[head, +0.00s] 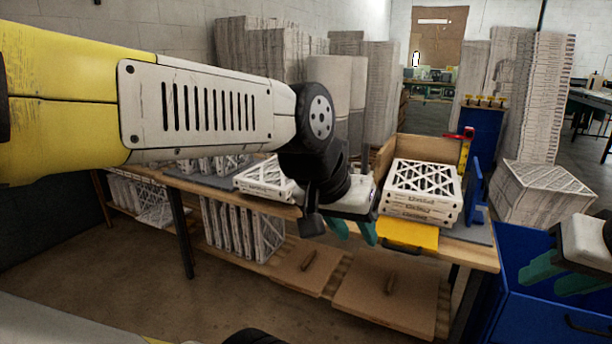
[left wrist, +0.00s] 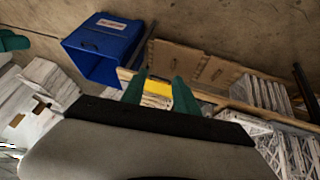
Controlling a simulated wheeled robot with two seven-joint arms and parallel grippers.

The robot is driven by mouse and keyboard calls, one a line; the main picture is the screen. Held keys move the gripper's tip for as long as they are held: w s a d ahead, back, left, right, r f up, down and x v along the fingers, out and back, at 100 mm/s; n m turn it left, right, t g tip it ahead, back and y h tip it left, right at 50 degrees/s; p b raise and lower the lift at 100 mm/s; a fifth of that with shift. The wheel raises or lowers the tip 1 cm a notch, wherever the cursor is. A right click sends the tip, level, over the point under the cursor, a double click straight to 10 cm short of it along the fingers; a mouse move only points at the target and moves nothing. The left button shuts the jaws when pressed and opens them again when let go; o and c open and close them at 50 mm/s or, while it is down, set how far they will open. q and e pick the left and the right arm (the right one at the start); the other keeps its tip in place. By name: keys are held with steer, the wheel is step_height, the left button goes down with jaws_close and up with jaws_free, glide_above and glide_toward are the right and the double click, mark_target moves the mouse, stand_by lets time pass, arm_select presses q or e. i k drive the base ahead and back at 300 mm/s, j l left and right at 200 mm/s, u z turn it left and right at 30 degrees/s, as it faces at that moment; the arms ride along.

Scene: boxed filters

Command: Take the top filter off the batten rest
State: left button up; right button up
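A neat stack of several white filters with lattice tops (head: 421,182) sits on the table in the head view. Another short pile of white filters (head: 262,180) lies left of it, partly behind my left arm. I cannot clearly make out which of these rests on battens. My left gripper (head: 352,233) is in front of the table edge, between the two piles, empty and apart from both. In the left wrist view its two teal fingers (left wrist: 159,90) stand apart. My right gripper (head: 563,274) hangs over the blue bin at the right, fingers apart and empty.
A yellow piece with a dark handle (head: 408,233) sticks out below the neat stack. A cardboard box (head: 388,152) stands behind it. A blue bin (head: 535,318) is at the right. Filters stand upright on the lower shelf (head: 240,232). Tall filter stacks fill the back.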

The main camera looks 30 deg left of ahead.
mark_target(266, 178)
steer(key=i+j, duration=1.25)
steer(key=j, duration=0.2)
steer(key=i+j+z, duration=0.1)
steer(key=i+j, duration=0.55)
steer(key=j, duration=0.1)
